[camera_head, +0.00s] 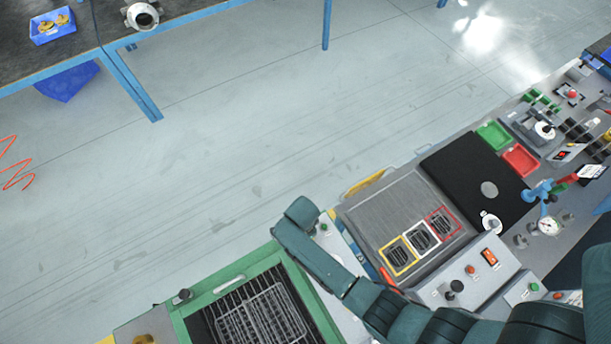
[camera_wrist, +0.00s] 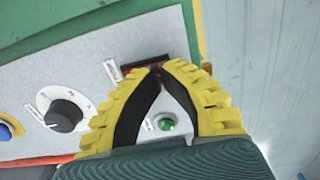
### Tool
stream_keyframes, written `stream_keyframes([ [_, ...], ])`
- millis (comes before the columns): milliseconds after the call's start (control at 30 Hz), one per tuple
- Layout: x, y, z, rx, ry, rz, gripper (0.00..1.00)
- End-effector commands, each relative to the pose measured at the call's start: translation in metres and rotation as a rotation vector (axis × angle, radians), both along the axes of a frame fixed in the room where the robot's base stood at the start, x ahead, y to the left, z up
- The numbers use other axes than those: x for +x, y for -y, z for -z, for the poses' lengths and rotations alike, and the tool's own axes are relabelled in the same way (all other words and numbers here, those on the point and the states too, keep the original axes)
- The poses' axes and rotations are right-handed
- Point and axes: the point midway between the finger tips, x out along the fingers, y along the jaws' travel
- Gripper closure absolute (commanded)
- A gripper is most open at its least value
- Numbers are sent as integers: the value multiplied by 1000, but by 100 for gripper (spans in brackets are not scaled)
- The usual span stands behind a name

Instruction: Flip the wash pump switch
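In the wrist view, a dark red switch (camera_wrist: 143,63) in a black surround sits on a grey panel (camera_wrist: 75,78), with a small white label on its left. It is probably the wash pump switch, but the label is unreadable. My gripper (camera_wrist: 161,70), with yellow ribbed fingers and black inner pads, has its fingertips together at the switch's lower edge and hides part of it. Whether they touch it I cannot tell. Nothing shows held between the fingers. In the head view my arm covers the panel beside the green-framed basin (camera_head: 181,325), and the fingers are hidden.
In the wrist view, a black knob (camera_wrist: 63,115), a green button (camera_wrist: 166,124) and a blue button (camera_wrist: 8,130) share the panel. In the head view, a grey bench with framed vents (camera_head: 421,238) stands right of the basin. Open floor (camera_head: 200,180) lies beyond.

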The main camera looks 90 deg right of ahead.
Motion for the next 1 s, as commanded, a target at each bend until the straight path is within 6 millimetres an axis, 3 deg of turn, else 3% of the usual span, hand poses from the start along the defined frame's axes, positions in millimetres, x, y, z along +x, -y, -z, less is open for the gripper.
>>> stream_keyframes([
  [267,0,0,-1,1,-1,0,100],
  [1000,0,0,-64,1,-1,0,100],
])
